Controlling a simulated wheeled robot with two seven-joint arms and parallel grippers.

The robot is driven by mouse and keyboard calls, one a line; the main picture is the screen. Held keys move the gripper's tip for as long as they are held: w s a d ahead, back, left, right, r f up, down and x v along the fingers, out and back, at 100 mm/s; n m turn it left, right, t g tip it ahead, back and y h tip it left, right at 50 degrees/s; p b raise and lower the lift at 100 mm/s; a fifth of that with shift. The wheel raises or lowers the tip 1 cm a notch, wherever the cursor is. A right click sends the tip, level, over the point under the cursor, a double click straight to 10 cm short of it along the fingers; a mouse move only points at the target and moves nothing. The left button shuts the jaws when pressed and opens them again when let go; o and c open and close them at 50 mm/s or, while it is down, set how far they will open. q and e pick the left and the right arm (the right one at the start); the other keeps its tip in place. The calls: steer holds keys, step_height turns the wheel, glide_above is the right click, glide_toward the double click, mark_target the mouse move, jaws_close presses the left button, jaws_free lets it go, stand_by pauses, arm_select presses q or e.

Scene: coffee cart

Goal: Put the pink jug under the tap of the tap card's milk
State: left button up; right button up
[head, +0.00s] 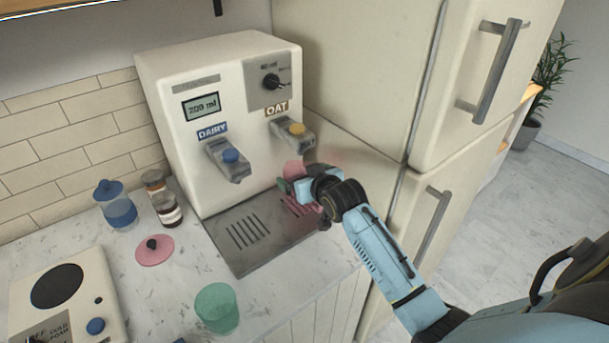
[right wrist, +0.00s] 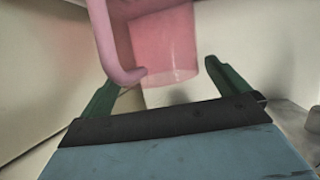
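The pink jug (head: 294,169) is under the yellow-button OAT tap (head: 294,132) of the milk machine, over the right part of the drip tray, partly hidden by my right gripper (head: 301,197). In the right wrist view the jug (right wrist: 168,45) shows its handle on the left, with its body beyond the two green fingers. My right gripper (right wrist: 160,72) is open, its fingers apart with a gap to the jug's body. The blue-button DAIRY tap (head: 229,160) is to the left. I cannot make out a tap card. My left gripper is not in view.
The drip tray (head: 244,262) is bare on its left. A fridge (head: 365,75) closes off the right side.

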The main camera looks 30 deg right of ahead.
steer(key=shift+r, duration=0.1)
steer(key=v, duration=1.2)
steer(key=shift+p, duration=0.4)
